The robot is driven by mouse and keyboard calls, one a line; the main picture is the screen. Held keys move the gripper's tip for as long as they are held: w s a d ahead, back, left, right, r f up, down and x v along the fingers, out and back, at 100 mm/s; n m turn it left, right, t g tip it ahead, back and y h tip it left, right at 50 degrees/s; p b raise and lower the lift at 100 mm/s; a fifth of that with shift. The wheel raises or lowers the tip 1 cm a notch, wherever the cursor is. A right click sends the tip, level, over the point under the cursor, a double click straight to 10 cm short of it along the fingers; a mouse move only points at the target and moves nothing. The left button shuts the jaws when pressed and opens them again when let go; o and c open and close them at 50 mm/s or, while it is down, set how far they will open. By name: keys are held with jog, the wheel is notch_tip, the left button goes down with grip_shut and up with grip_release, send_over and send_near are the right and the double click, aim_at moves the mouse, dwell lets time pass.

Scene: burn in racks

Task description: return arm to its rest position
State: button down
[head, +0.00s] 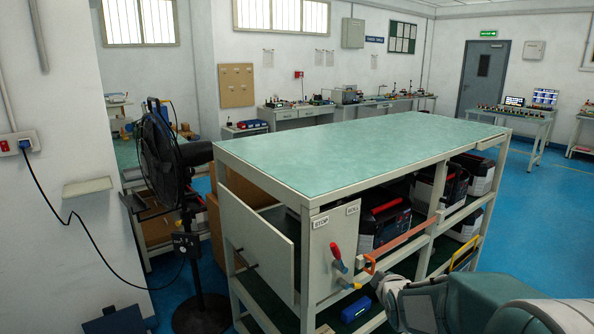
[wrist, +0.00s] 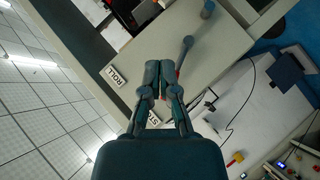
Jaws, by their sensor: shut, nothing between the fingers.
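My gripper (wrist: 158,68) shows in the wrist view with its two dark fingers together and nothing between them. Beyond the fingertips is a pale panel (wrist: 205,32) with a ROLL label (wrist: 115,77) and a STOP label partly hidden by my fingers. A grey lever (wrist: 187,44) stands out from the panel near the fingertips; I cannot tell if they touch. In the head view, my folded arm fills the lower right, and my fingers cannot be made out clearly there.
A green-topped bench rack (head: 370,150) stands close ahead, with dark boxes (head: 384,222) on its shelf. An orange bar (head: 405,243) runs along its side near my arm. A black fan (head: 165,160) stands at the left. Blue floor (head: 545,230) is clear at the right.

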jog(key=s+a+r+m+g, duration=0.1)
jog(key=s+m+g, duration=0.1)
jog(key=s, duration=0.8)
jog(key=s+a+r+m+g, duration=0.2)
jog(key=s+m, duration=0.3)
jog(key=s, duration=0.6)
jog(key=s+a+r+m+g, duration=0.1)
jog(key=s+r+m+g, duration=0.1)
jog(key=s, duration=0.9)
jog(key=shift+a+r+m+g+y, duration=0.3)
jog(key=shift+m+g, duration=0.3)
jog(key=shift+m, duration=0.5)
